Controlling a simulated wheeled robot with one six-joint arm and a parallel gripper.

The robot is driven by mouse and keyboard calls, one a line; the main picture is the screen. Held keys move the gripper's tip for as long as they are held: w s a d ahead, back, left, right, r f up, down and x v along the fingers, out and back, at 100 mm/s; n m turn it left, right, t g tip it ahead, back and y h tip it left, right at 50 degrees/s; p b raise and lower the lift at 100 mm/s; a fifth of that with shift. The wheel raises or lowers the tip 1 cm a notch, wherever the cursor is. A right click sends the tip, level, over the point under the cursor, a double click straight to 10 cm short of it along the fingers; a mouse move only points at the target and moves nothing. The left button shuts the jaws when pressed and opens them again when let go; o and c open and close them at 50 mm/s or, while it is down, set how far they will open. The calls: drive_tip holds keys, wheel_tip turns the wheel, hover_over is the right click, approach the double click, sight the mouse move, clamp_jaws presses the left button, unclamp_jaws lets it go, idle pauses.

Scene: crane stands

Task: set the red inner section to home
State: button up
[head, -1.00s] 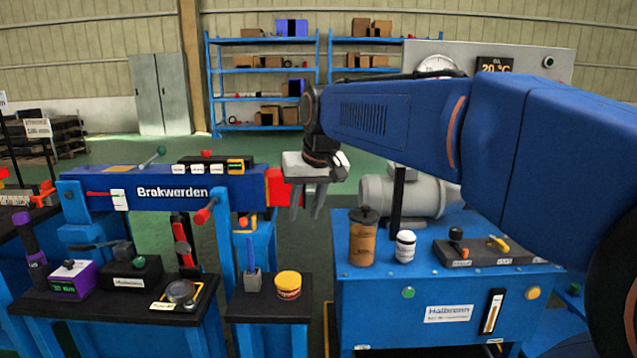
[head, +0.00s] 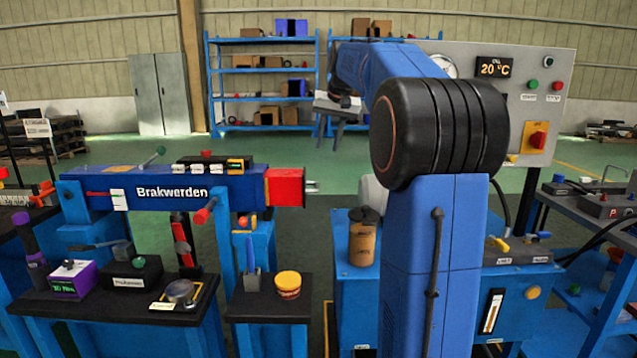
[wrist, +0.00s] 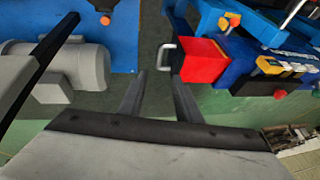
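The red inner section (head: 285,187) is a red block at the right end of the blue "Brakwerden" boom (head: 230,190). A short metal handle (head: 313,187) sticks out of its right end face. My gripper (head: 332,135) is above and to the right of it in the head view, empty and touching nothing. In the wrist view the fingers of my gripper (wrist: 159,76) are apart. The handle (wrist: 165,56) shows just past the fingertips there, with the red inner section (wrist: 203,60) to its right.
A grey motor (wrist: 75,68) stands on a blue bench left of the fingers in the wrist view. A brown jar (head: 362,240) stands on that bench. Small tables with a yellow-lidded tub (head: 288,283) stand before the boom. My arm hides part of the bench and panel.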

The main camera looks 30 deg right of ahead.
sight(317, 186)
drive_tip(key=x, duration=1.7)
drive_tip(key=shift+s, duration=0.15)
drive_tip(key=shift+c, duration=0.7)
clamp_jaws()
